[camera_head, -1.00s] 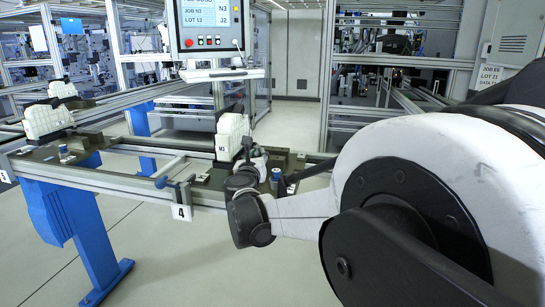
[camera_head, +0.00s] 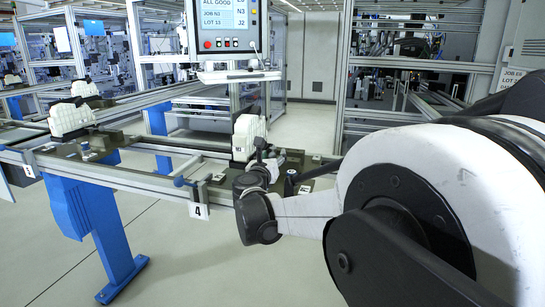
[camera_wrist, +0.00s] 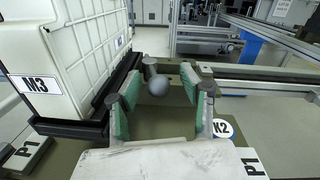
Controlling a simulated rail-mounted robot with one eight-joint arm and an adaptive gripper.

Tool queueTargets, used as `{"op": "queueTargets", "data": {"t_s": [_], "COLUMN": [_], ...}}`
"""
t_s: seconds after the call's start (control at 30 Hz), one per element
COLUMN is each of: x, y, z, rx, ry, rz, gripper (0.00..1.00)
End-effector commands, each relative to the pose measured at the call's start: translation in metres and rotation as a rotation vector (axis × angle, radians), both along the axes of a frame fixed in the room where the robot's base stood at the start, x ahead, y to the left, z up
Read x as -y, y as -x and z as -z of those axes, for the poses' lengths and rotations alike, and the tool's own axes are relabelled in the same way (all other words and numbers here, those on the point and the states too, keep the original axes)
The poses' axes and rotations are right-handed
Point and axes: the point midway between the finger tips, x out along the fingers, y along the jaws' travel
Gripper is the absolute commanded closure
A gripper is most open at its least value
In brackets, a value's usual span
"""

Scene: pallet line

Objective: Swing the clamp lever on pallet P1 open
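My gripper (camera_wrist: 161,100) is open in the wrist view, its green-padded fingers spread apart over pallet P1 (camera_wrist: 150,127), a dark olive plate with P1 tags. A clamp lever's grey ball knob (camera_wrist: 158,84) shows between the fingers, with clear space to either pad. A white caged container (camera_wrist: 60,60) labelled M3 or N3 stands on the pallet, left of the gripper. In the head view, my gripper (camera_head: 265,163) is small and partly hidden beside the white container (camera_head: 246,138).
A second white container (camera_head: 72,118) stands farther left on the rail line. A monitor panel (camera_head: 228,28) hangs above the line. Floor is open in front.

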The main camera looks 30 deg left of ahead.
Motion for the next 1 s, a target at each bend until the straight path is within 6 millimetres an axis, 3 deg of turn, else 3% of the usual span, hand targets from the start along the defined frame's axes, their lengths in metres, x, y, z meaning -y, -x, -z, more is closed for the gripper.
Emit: {"op": "queueTargets", "data": {"t_s": [0.33,0.8,1.0], "x": [0.001,0.025,0.031], "y": [0.011,0.093,0.112], "z": [0.000,0.000,0.000], "rx": [0.000,0.000,0.000], "ry": [0.000,0.000,0.000], "rz": [-0.003,-0.002,-0.001], "gripper": [0.60,0.60,0.60]}}
